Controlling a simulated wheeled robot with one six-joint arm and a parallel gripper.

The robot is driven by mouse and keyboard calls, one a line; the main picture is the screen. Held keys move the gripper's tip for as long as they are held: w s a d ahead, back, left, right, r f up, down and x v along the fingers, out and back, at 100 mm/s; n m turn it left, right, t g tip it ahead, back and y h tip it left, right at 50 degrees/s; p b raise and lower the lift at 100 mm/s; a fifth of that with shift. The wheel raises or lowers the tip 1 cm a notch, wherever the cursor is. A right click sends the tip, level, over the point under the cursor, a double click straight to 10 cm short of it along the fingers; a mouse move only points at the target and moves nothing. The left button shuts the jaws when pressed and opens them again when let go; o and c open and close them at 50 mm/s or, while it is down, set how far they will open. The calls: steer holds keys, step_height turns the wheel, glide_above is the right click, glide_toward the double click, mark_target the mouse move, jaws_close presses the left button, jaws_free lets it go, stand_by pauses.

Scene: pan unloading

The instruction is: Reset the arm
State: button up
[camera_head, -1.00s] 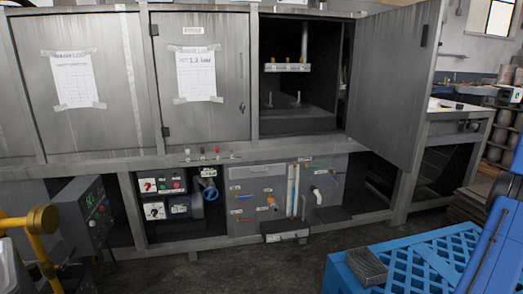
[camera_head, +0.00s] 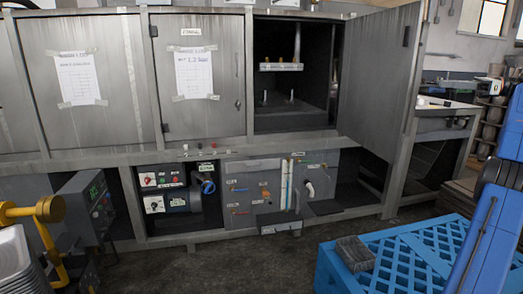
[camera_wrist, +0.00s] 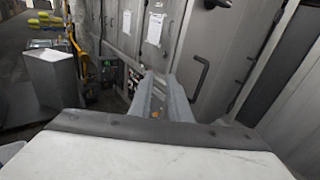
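My gripper (camera_wrist: 160,78) shows in the wrist view, pointing toward the grey cabinet front. Its two pale fingers stand a little apart, with nothing visible between them. In the head view the gripper is out of frame. Part of my blue arm (camera_head: 487,225) shows at the right edge there. The wide pale surface with a dark edge at the bottom of the wrist view hides what lies below the fingers.
A grey cabinet (camera_head: 203,132) with an open door (camera_head: 378,80) at the right spans the head view. A blue pallet (camera_head: 405,262) carries a dark block (camera_head: 355,252). A control box (camera_head: 88,205) and yellow post (camera_head: 45,208) stand left. The floor between is clear.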

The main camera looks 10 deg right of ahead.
steer(key=w+a+r+n+g+h, duration=0.15)
steer(key=w+a, duration=0.25)
steer(key=a, duration=0.8)
steer(key=w+a+n+h, duration=0.15)
steer(key=w+a, duration=0.25)
steer(key=a, duration=0.8)
steer(key=s+a+f+n+g+h, duration=0.15)
steer(key=s+a+f, duration=0.25)
steer(key=a, duration=0.6)
steer(key=s+a+f+n+g+h, duration=0.1)
steer(key=s+a+f+n+h, duration=0.2)
steer(key=a, duration=0.6)
steer(key=s+a+f+n+g+h, duration=0.1)
steer(key=s+a+f+n, duration=0.3)
steer(key=s+a+f, duration=0.5)
steer(key=s+a+f+n+g+h, duration=0.15)
steer(key=s+a+f+n, duration=0.25)
steer(key=s+f, duration=0.55)
steer(key=s+f+n+h, duration=0.2)
steer(key=s+f+n, duration=0.3)
steer(key=s+f, duration=0.3)
steer(key=s+a+f+n+h, duration=0.1)
steer(key=s+f+n, duration=0.3)
steer(key=s+f, duration=0.3)
steer(key=s, duration=0.5)
steer(key=shift+s+f+n+h, duration=0.35)
steer(key=shift+s+f+h, duration=0.05)
